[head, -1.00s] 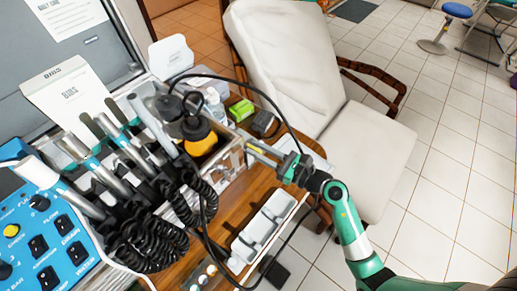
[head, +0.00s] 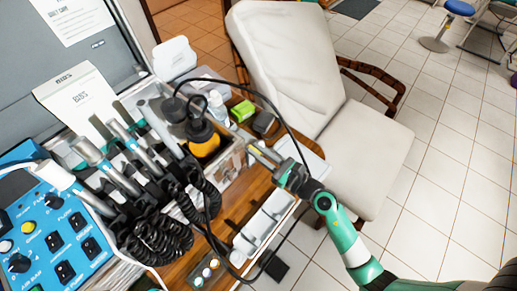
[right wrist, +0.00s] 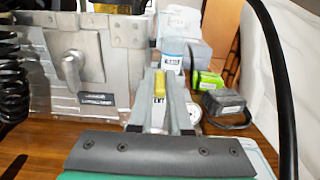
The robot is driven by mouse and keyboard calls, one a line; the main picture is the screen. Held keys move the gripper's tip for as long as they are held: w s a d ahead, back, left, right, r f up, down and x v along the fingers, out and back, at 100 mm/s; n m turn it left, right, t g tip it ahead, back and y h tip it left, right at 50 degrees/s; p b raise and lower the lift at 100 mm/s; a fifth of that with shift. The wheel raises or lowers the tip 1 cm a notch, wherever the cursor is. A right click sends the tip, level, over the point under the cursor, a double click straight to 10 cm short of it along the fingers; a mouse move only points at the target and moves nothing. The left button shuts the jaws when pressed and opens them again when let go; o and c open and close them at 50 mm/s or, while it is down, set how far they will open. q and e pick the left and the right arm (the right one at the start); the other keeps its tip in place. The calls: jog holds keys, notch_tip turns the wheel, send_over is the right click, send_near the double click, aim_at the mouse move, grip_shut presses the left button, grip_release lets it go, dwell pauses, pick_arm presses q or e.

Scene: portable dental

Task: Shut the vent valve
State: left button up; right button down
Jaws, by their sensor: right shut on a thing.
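The vent valve's yellow lever (right wrist: 159,84) stands upright between my right gripper's fingers (right wrist: 160,100) in the right wrist view, with part of a lettered label below it. The right gripper is shut on this lever. In the head view my right gripper (head: 257,152) reaches in from the right, its tips beside the metal case (head: 232,160). The valve's body is mostly hidden behind the fingers. My left gripper does not show in either view.
A round gauge (right wrist: 193,113) sits just right of the fingers. A green box (head: 241,111) and a dark box (head: 264,123) stand behind. A black cable (head: 284,125) arcs close to the arm. A white tray (head: 262,226) lies in front; corded handpieces (head: 120,150) crowd the left.

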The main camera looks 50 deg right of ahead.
jog(key=c, duration=0.9)
grip_release()
jog(key=shift+o, duration=0.2)
jog(key=s, duration=1.1)
jog(key=shift+s+d, duration=0.2)
jog(key=shift+s, duration=0.1)
